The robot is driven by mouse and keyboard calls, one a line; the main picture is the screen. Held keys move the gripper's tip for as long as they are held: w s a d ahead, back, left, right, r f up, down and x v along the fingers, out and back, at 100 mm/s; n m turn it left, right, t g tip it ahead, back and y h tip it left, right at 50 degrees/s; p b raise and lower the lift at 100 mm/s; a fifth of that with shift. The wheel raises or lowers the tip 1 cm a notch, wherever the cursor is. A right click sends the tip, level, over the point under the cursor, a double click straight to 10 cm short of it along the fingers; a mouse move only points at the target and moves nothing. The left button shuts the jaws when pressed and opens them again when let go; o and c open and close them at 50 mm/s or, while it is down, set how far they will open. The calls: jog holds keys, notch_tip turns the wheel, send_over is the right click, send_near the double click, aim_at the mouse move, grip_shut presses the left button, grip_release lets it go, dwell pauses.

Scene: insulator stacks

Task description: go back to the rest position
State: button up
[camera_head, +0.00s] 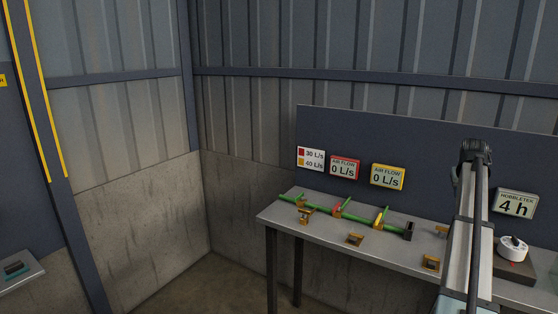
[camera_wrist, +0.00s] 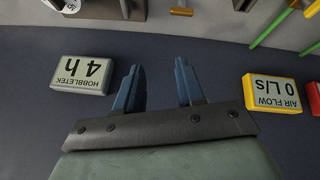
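My gripper (camera_wrist: 158,66) shows in the wrist view with its two blue-grey fingers apart and nothing between them. It faces the dark back panel (camera_wrist: 158,120), which appears upside down, between the "HOBBLETEK 4 h" display (camera_wrist: 82,75) and the yellow "AIR FLOW 0 L/s" display (camera_wrist: 271,93). In the head view, my arm rises at the right in front of the workbench (camera_head: 340,240). I cannot make out the fingers there.
A white dial (camera_head: 512,246) sits on a dark box at the right. The floor (camera_head: 215,285) left of the bench is clear.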

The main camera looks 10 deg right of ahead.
jog(key=w+a+r+n+t+h, duration=0.2)
jog(key=w+a+r+n, duration=0.25)
jog(key=w+a, duration=0.5)
jog(key=w+a+r+n+t+h, duration=0.2)
jog(key=w+a+r+n, duration=0.25)
jog(key=w+a, duration=0.5)
jog(key=w+a+f+n+y, duration=0.3)
jog(key=a+f+y, duration=0.1)
jog(key=a+f, duration=3)
jog(key=s+a+f+m+g+y, duration=0.1)
jog(key=s+a+f+g, duration=0.2)
jog(key=s+f, duration=1.15)
jog(key=s+a+f+m+g+y, duration=0.1)
jog(key=s+a+f+m+g, duration=0.2)
jog(key=s+f, duration=1.15)
jog(key=s+a+f+g+y, duration=0.1)
jog(key=s+f, duration=0.3)
jog(key=s, duration=0.7)
jog(key=s+a+f+m+g+y, duration=0.1)
jog(key=s+f+g, duration=0.3)
jog(key=s, duration=0.8)
jog(key=s+a+f+g, duration=0.3)
jog(key=s+f, duration=0.2)
jog(key=s, duration=0.7)
jog(key=shift+f+m+y, duration=0.3)
jog(key=shift+m+y, duration=0.1)
